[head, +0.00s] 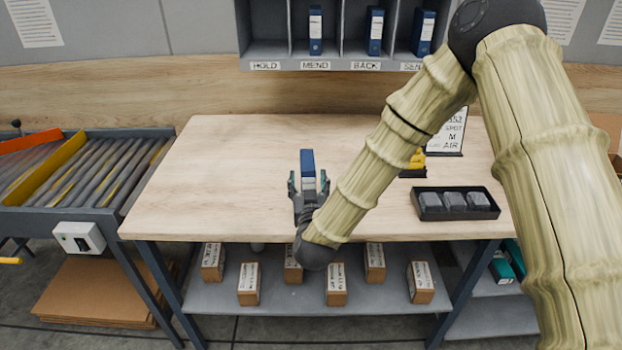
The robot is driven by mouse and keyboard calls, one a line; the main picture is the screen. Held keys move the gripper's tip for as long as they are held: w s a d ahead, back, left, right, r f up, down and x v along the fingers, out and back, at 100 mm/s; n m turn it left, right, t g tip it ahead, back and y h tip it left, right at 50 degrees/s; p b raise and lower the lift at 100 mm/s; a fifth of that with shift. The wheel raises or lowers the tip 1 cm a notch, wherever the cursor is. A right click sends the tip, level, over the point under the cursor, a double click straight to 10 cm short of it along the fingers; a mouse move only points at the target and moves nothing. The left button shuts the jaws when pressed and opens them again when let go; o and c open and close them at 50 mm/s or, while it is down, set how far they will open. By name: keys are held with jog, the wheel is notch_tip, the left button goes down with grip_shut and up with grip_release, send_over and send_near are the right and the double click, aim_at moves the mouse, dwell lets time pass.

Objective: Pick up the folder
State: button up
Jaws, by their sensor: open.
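A blue folder (307,162) with a pale label on its lower part stands upright on the wooden table (220,165), near the front middle. My gripper (308,184) is open in front of the folder, with a finger on each side of its lower part. Whether the fingers touch it cannot be told from this view. The gripper and arm partly hide the folder's base.
A black tray with grey blocks (455,204) lies at the table's right. A sign (447,135) and a yellow item (417,160) stand behind it, partly hidden by my arm. Small boxes (248,284) sit on the lower shelf. A roller conveyor (85,172) is at left. The table's left half is clear.

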jog(key=w, duration=0.1)
jog(key=w+p, duration=0.1)
jog(key=w, duration=0.1)
jog(key=w+p, duration=0.1)
jog(key=w, duration=0.1)
jog(key=shift+r, duration=0.25)
jog(key=shift+w+a, duration=0.1)
jog(key=shift+w, duration=0.35)
jog(key=shift+f, duration=0.1)
jog(key=shift+c, duration=0.2)
jog(key=c, duration=1.2)
